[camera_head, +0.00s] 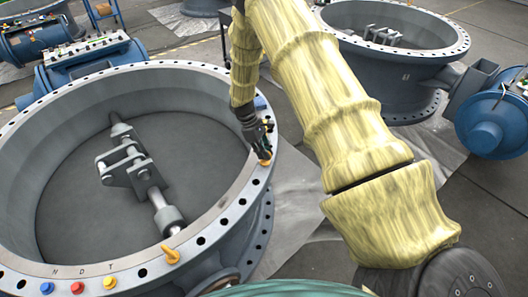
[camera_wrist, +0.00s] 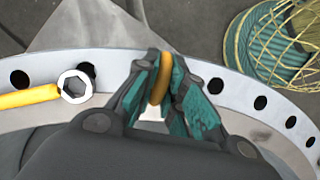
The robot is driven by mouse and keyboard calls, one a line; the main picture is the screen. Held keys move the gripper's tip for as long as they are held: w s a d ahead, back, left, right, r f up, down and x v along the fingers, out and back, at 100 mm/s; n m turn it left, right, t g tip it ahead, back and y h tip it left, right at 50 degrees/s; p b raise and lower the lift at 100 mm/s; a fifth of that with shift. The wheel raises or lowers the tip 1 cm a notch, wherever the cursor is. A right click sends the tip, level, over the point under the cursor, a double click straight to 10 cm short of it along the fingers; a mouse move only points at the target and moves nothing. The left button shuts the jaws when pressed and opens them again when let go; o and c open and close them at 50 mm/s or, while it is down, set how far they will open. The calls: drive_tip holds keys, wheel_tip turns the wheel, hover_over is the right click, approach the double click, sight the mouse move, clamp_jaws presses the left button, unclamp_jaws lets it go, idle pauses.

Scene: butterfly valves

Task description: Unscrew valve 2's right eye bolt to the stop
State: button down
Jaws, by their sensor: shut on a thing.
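The near butterfly valve (camera_head: 100,85) fills the left of the head view, a large grey ring with a bolt-hole flange and a disc inside. No number is readable on it. My gripper (camera_head: 264,157) is at the flange's right side. In the wrist view my gripper (camera_wrist: 160,85) is shut on an orange eye bolt (camera_wrist: 161,76), one finger on each side of its ring. The eye bolt (camera_head: 266,161) also shows below the fingers in the head view. Its shank and thread are hidden. A second orange eye bolt (camera_head: 171,255) stands on the front of the flange.
Blue (camera_head: 47,287), red (camera_head: 77,288) and yellow (camera_head: 110,282) pegs sit on the front flange. Another valve (camera_head: 395,65) stands at the back right.

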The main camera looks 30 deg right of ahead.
drive_tip(key=n+t, duration=0.1)
drive_tip(key=n, duration=0.2)
drive_tip(key=n+h, duration=0.1)
drive_tip(key=n, duration=0.1)
drive_tip(key=shift+n+t+p, duration=0.4)
idle(0.4)
drive_tip(key=c, duration=1.5)
unclamp_jaws()
drive_tip(key=shift+a, duration=0.1)
drive_tip(key=v, duration=1.2)
drive_tip(key=shift+a, duration=0.15)
drive_tip(key=shift+a+f, duration=0.1)
